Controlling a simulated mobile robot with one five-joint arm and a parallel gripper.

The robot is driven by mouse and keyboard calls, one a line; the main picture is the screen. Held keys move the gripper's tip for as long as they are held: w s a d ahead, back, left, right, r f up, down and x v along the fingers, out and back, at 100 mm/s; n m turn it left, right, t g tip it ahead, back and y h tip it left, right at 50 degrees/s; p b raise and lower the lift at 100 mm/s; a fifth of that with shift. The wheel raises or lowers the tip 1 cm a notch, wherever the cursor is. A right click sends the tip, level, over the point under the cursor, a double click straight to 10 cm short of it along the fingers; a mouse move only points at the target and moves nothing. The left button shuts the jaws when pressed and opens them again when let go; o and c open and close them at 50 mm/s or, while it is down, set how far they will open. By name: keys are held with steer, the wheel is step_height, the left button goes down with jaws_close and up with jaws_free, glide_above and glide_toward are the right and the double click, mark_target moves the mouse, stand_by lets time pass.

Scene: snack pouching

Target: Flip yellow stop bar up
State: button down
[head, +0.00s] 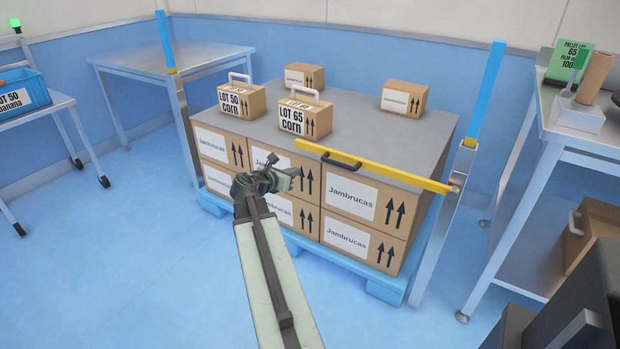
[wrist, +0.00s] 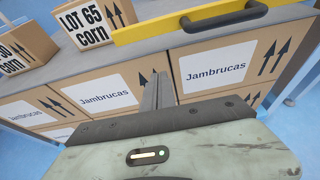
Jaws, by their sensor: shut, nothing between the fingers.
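The yellow stop bar (head: 405,177) lies nearly level across the right front of the stacked Jambrucas boxes. Its right end meets a metal post, and its left end is free. A dark handle (head: 342,160) sits on the bar near the free end. In the wrist view the bar (wrist: 180,27) crosses the top, with the handle (wrist: 225,20) at upper right. My gripper (head: 292,173) is left of and below the bar's free end, in front of the boxes. Its fingers (wrist: 158,92) are shut and empty, apart from the bar.
The Jambrucas boxes (head: 346,240) stand on a blue pallet (head: 385,290) under a grey top sheet (head: 365,125). Small cartons, including LOT 65 corn (head: 305,118) and LOT 50 corn (head: 241,101), stand on top. Posts flank the stack.

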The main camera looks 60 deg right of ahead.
steer(key=shift+s+d, duration=0.1)
steer(key=shift+d, duration=0.1)
steer(key=b+x, duration=0.3)
steer(key=x, duration=0.7)
steer(key=shift+d+f, duration=0.15)
step_height(320, 180, up, 5)
steer(key=p, duration=0.4)
steer(key=shift+f, duration=0.2)
